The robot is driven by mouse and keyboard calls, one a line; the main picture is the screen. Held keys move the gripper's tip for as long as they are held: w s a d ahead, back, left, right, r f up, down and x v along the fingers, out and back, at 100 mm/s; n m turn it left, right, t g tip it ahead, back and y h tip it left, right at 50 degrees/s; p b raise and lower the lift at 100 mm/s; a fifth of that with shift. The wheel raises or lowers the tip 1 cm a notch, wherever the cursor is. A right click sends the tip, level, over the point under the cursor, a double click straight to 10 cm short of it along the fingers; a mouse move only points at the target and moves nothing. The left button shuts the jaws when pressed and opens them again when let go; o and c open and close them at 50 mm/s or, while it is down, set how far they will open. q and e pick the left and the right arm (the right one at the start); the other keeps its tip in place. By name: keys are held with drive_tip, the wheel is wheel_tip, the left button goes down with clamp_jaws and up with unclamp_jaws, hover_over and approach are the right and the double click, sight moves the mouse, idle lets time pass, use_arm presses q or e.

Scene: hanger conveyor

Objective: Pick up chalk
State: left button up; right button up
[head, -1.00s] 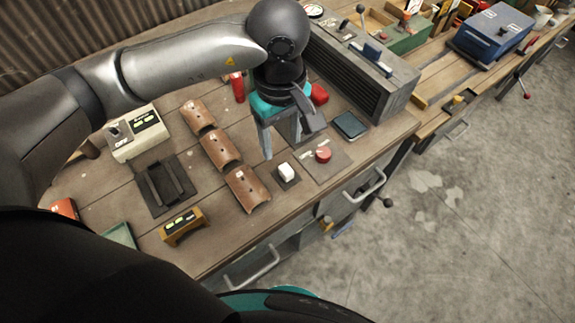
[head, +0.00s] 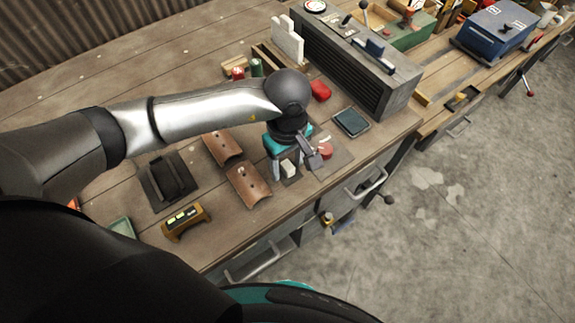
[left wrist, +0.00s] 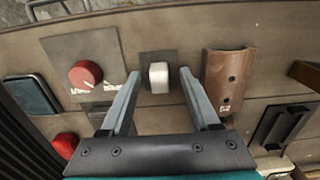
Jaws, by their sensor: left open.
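The chalk is a small white block (head: 289,167) on a dark square pad near the front edge of the workbench. In the left wrist view the chalk (left wrist: 159,77) stands between and just ahead of my two fingertips. My left gripper (head: 286,174) points down over the pad with its fingers open. In the left wrist view the open gripper (left wrist: 160,72) has one finger on each side of the chalk, with gaps, and it holds nothing. My right gripper is not in view.
A red button (left wrist: 85,74) on a plate lies on one side of the chalk, a curved brown tile (left wrist: 229,80) on the other. A dark tablet-like block (head: 352,122), a yellow-brown device (head: 185,221) and a large grey machine (head: 350,65) are also on the bench (head: 215,240).

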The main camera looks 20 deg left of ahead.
use_arm(q)
clamp_jaws()
idle(0.4)
drive_tip(key=shift+r, duration=0.1)
